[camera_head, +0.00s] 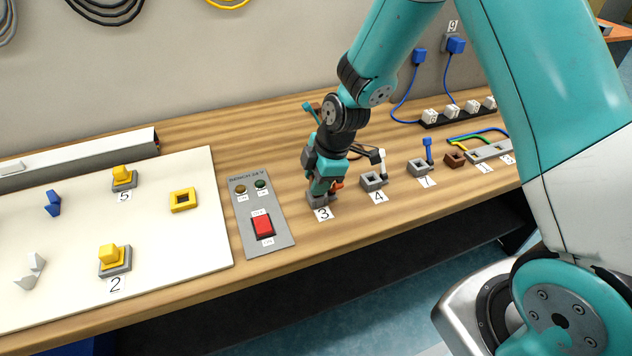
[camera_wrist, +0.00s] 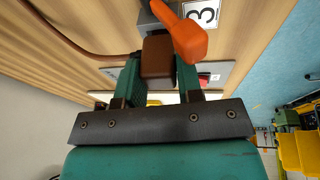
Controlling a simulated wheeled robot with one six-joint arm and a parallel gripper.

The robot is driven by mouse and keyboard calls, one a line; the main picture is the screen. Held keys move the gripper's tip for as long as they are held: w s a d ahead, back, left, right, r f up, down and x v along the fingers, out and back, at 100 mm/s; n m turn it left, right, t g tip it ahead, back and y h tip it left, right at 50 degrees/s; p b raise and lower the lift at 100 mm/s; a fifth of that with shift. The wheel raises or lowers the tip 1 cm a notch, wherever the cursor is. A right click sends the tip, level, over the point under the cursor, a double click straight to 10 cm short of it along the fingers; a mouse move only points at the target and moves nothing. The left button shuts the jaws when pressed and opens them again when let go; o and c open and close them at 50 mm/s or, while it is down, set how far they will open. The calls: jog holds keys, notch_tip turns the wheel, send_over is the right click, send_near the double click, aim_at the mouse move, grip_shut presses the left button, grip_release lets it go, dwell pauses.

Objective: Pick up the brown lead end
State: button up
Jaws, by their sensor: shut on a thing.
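The brown lead end (camera_wrist: 157,57) is a brown block between the two green fingers in the wrist view, with its brown cable (camera_wrist: 75,43) running off to the upper left. My gripper (camera_wrist: 156,72) is shut on it. In the head view my gripper (camera_head: 322,186) points down at the grey socket labelled 3 (camera_head: 318,201), and hides the lead end. An orange lever (camera_wrist: 187,37) stands beside the brown block in the wrist view. A grey part of the socket (camera_wrist: 152,18) shows beyond the block; I cannot tell whether the block is seated in it.
Left of my gripper lies a grey panel with a red switch (camera_head: 263,226). To the right are socket 4 (camera_head: 373,182), a socket with a blue lever (camera_head: 427,152) and a brown block (camera_head: 455,159). A white board (camera_head: 60,290) with yellow parts covers the left bench.

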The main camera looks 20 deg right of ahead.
notch_tip(320, 180, up, 19)
jog(key=shift+r+b, duration=0.2)
jog(key=shift+b, duration=0.45)
grip_shut()
jog(key=shift+f, duration=0.15)
jog(key=b, duration=1.1)
send_over(310, 176)
jog(key=d, duration=0.1)
jog(key=shift+s+d+f, duration=0.1)
jog(key=shift+s+f, duration=0.05)
jog(key=shift+f, duration=2.1)
jog(key=shift+s+f, duration=0.1)
jog(key=shift+f, duration=2.15)
jog(key=shift+s+d+f, duration=0.1)
jog(key=shift+s+f, duration=0.05)
jog(key=shift+f, duration=2.1)
jog(key=shift+r+p, duration=0.1)
jog(key=shift+p, duration=0.2)
